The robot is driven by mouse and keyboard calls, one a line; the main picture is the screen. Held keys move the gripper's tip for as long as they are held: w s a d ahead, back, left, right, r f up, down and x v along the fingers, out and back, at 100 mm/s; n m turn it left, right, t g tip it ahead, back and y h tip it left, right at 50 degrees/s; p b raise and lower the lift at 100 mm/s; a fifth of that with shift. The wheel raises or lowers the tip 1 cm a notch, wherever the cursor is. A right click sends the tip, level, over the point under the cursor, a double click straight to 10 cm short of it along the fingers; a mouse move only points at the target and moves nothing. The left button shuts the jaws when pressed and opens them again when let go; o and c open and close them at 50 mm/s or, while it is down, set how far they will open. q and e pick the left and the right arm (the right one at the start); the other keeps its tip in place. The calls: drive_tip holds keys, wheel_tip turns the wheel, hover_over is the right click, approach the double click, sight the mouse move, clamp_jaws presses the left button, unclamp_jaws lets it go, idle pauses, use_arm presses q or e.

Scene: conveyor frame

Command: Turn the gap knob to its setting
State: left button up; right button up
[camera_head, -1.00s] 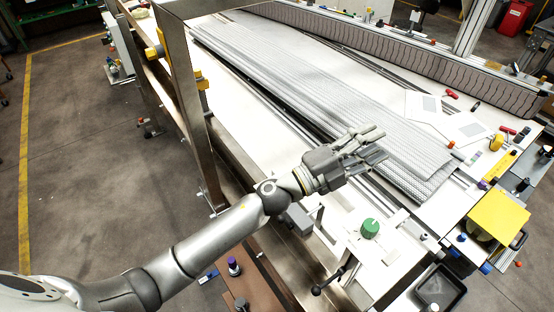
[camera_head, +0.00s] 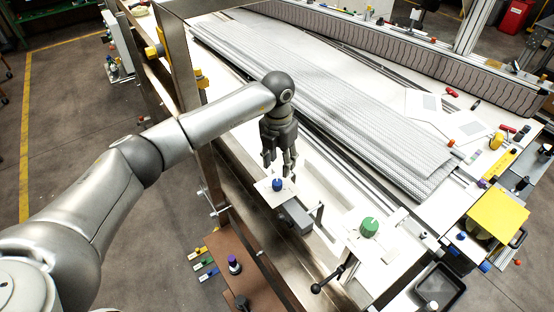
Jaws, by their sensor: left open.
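Several knobs show, and no readable label tells me which is the gap knob. A blue knob (camera_head: 277,184) stands on a small white plate (camera_head: 268,196) at the near edge of the conveyor frame. A larger green knob (camera_head: 369,228) stands on a white panel to its right. A purple-topped knob (camera_head: 233,264) stands on a brown panel below left. My left gripper (camera_head: 279,172) points down, open, with its fingertips just above or behind the blue knob; I cannot tell whether they touch it. The knob settings are too small to read. My right gripper is out of view.
A steel upright (camera_head: 204,170) stands close under my left arm. Long ribbed grey slats (camera_head: 330,95) lie on the conveyor behind the gripper. A black-handled lever (camera_head: 328,281) sticks up in front of the green knob. Yellow, green and blue tags (camera_head: 204,263) lie beside the brown panel.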

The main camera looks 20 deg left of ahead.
sight(277, 181)
use_arm(q)
drive_tip(key=shift+a, duration=0.4)
drive_tip(key=shift+f+b, duration=0.3)
drive_tip(key=shift+f, duration=0.05)
wheel_tip(277, 181, down, 9)
drive_tip(key=b, duration=0.4)
drive_tip(key=shift+d+r+b, duration=0.1)
drive_tip(key=shift+r+b, duration=0.1)
drive_tip(key=shift+b, duration=0.2)
drive_tip(key=shift+r, duration=0.35)
drive_tip(key=shift+c, duration=1)
drive_tip(key=c, duration=0.4)
drive_tip(key=shift+p, duration=0.3)
